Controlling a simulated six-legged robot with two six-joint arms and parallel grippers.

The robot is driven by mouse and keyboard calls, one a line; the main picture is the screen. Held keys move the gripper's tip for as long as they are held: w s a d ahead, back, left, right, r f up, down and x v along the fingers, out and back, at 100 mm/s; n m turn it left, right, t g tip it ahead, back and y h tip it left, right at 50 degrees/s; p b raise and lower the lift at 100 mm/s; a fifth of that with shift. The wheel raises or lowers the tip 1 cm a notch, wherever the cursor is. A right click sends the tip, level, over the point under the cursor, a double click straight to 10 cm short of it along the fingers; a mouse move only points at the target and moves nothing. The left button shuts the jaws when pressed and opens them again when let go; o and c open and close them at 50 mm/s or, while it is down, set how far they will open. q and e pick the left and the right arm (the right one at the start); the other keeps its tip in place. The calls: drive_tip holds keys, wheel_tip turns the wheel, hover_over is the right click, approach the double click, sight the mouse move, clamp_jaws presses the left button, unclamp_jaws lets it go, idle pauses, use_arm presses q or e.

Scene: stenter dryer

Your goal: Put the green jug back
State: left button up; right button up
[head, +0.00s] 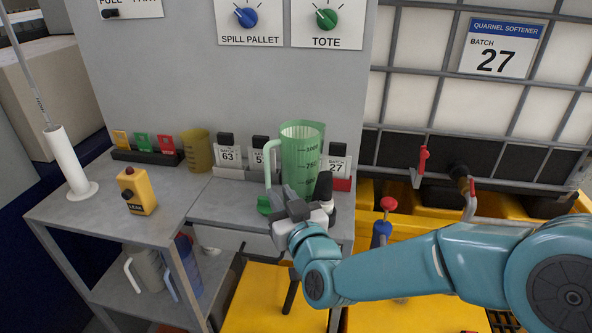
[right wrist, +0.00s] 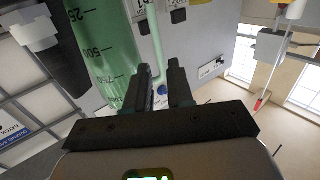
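The green jug (head: 302,155), translucent with dark scale marks, is upright at the back of the grey bench, its handle (head: 270,158) on the left. My right gripper (head: 300,198) is in front of the jug's lower part and hides its base, so I cannot tell whether it rests on the bench. In the right wrist view the jug (right wrist: 98,45) is upside down at upper left. The two dark fingers (right wrist: 162,85) are apart, with the jug's handle (right wrist: 156,40) showing near the gap. I cannot tell whether they touch it. My left gripper is not in view.
Batch cards (head: 229,153) and a yellow-brown jug (head: 196,150) stand along the wall. A yellow box (head: 137,190) and white stand (head: 68,165) are at left. Jugs (head: 146,268) sit on the lower shelf. A caged tank (head: 470,100) with red-handled valves is at right.

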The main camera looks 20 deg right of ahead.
sight(268, 172)
drive_tip(key=w, duration=0.5)
drive_tip(key=shift+d+p, duration=0.1)
drive_tip(key=shift+p, duration=0.3)
drive_tip(key=shift+w+r, duration=0.1)
drive_tip(key=shift+w, duration=0.2)
drive_tip(key=w+p, duration=0.2)
drive_tip(key=w, duration=0.2)
drive_tip(key=shift+d, duration=0.15)
drive_tip(key=shift+w, duration=0.3)
drive_tip(key=shift+s, duration=0.1)
drive_tip(key=shift+c, duration=1)
clamp_jaws()
